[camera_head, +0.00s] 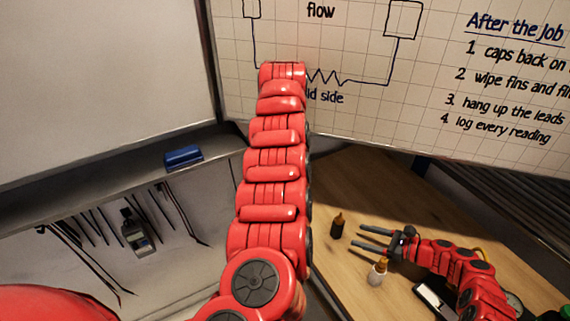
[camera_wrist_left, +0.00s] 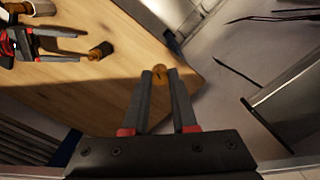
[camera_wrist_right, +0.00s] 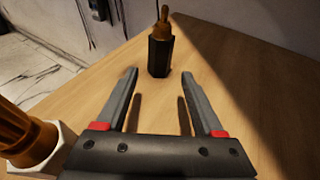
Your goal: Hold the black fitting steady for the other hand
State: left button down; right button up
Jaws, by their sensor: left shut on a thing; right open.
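The black fitting (camera_head: 338,226) with a brass-coloured tip stands upright on the wooden table. It shows beyond my right fingertips in the right wrist view (camera_wrist_right: 160,55) and lies in the left wrist view (camera_wrist_left: 100,50). My right gripper (camera_head: 358,236) is open and empty, its fingers pointing at the black fitting, just short of it. In the left wrist view my left gripper (camera_wrist_left: 160,78) is shut on a small brass-coloured piece (camera_wrist_left: 158,73), mostly hidden by the fingers, away from the black fitting. In the head view my left arm hides that gripper.
A white fitting (camera_head: 377,272) with a brass-coloured top stands beside my right gripper. A whiteboard (camera_head: 430,100) rises behind the table (camera_head: 345,190). A blue eraser (camera_head: 183,157) lies on a ledge; a meter (camera_head: 136,235) and leads hang below. The table's back area is clear.

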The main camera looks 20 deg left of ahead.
aim_at(341, 230)
jog(key=b+x, duration=0.4)
jog(key=x, duration=0.3)
jog(key=shift+w+a+f, duration=0.1)
jog(key=shift+a+f, duration=0.1)
jog(key=shift+f, duration=0.05)
jog(key=shift+w+a, duration=0.1)
jog(key=shift+a, duration=0.15)
pick_arm(q)
notch_tip(341, 230, down, 4)
jog(key=shift+w+f, duration=0.1)
jog(key=shift+f, duration=0.15)
pick_arm(e)
grip_shut()
dwell(0.5)
pick_arm(q)
jog(key=d, duration=0.5)
jog(key=d+f+m, duration=0.1)
jog(key=d, duration=0.5)
jog(key=w+d+m, duration=0.1)
jog(key=d, duration=0.5)
jog(key=shift+f, duration=0.35)
